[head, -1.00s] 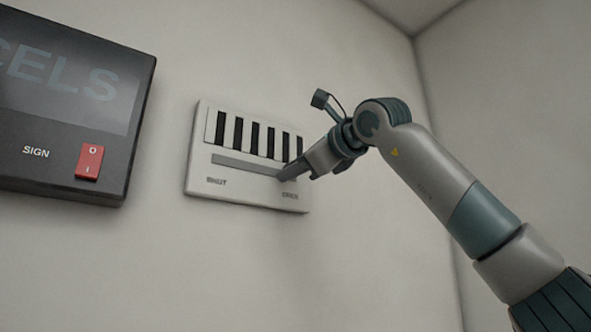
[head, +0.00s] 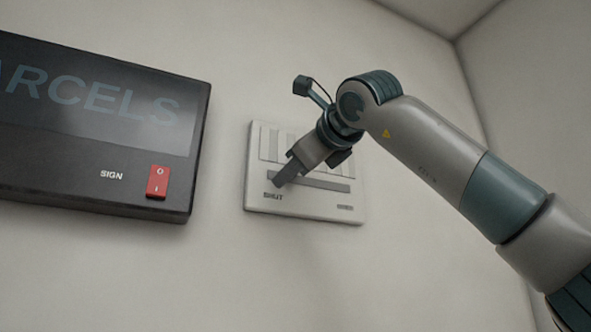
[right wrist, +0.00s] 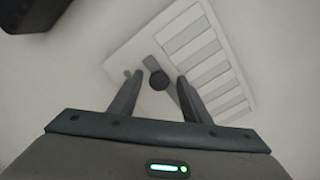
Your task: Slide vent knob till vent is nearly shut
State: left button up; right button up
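The vent panel (head: 310,207) is a white plate on the wall with a row of slats (head: 270,143) above a long grey slot (head: 325,183). The slats look pale, with no dark gaps visible. My right gripper (head: 280,178) is at the slot's left end, by the word SHUT. In the right wrist view, the round dark knob (right wrist: 158,80) sits between the two fingers of my right gripper (right wrist: 160,77), with a gap visible on each side. The fingers hide the knob in the head view. My left gripper is not in view.
A black PARCELS sign box (head: 80,130) with a red rocker switch (head: 158,182) hangs on the wall left of the vent. The wall between them and below the vent is bare. A room corner is at the right.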

jog(key=shift+s+d, duration=0.1)
jog(key=b+v, duration=0.7)
jog(key=v, duration=1)
jog(key=shift+f, duration=0.1)
dwell(0.4)
